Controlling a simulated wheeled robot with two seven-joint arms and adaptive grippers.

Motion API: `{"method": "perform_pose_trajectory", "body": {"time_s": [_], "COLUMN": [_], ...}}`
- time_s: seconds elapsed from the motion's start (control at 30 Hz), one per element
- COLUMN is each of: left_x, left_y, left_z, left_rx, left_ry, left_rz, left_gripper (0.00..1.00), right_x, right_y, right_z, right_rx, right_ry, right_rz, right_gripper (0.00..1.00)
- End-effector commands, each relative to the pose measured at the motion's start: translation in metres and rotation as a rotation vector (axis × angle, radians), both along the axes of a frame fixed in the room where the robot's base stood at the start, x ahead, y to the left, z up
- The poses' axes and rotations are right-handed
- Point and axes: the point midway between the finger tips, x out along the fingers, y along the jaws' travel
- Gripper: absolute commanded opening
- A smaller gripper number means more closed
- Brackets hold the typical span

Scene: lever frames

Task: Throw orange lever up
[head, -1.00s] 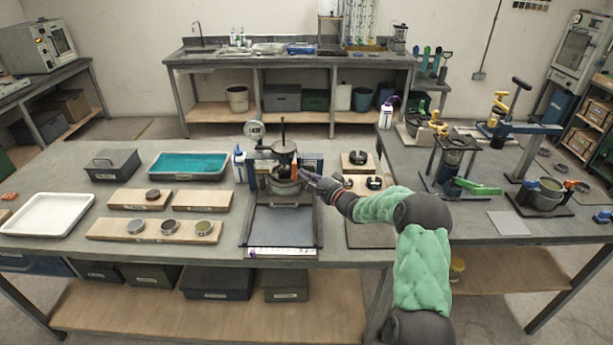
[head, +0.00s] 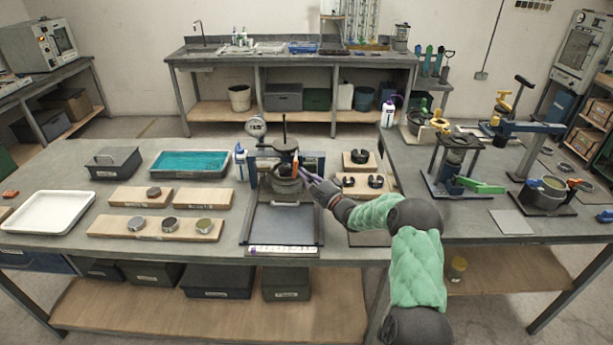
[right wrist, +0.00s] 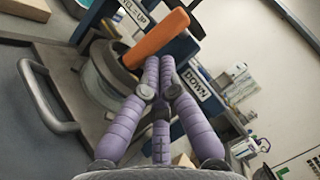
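The orange lever (head: 295,161) is on a dark press-like device (head: 271,172) on the middle table. It stands steeply in the head view. In the right wrist view the orange lever (right wrist: 157,38) slants across, between a sign ending in "UP" (right wrist: 133,13) and a "DOWN" sign (right wrist: 196,84). My right gripper (head: 304,173) is just right of the lever. In the right wrist view its purple fingers (right wrist: 159,62) are drawn together, with the tips beside the lever's lower part. I see nothing between them; whether they touch the lever is unclear. My left gripper is not in view.
A metal loop handle (right wrist: 42,100) and a round pot stand close to the fingers. Wooden boards with small tins (head: 155,228) and a white tray (head: 47,212) are left. A green-handled device (head: 455,165) is on the right table.

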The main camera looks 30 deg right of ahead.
Motion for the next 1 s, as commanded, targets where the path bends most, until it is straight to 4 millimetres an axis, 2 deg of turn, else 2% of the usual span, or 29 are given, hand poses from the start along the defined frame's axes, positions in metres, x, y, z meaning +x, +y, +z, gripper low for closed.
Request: {"method": "perform_pose_trajectory", "body": {"time_s": [0.4,1.0], "left_x": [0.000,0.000], "left_y": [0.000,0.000], "left_z": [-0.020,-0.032], "left_rx": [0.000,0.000], "left_ry": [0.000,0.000], "left_rz": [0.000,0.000], "left_gripper": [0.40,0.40], "right_x": [0.007,0.016], "right_y": [0.012,0.028], "right_z": [-0.009,-0.011], "right_rx": [0.224,0.218], "right_ry": [-0.139,-0.134], "right_rz": [0.003,0.003], "right_gripper": [0.00,0.00]}}
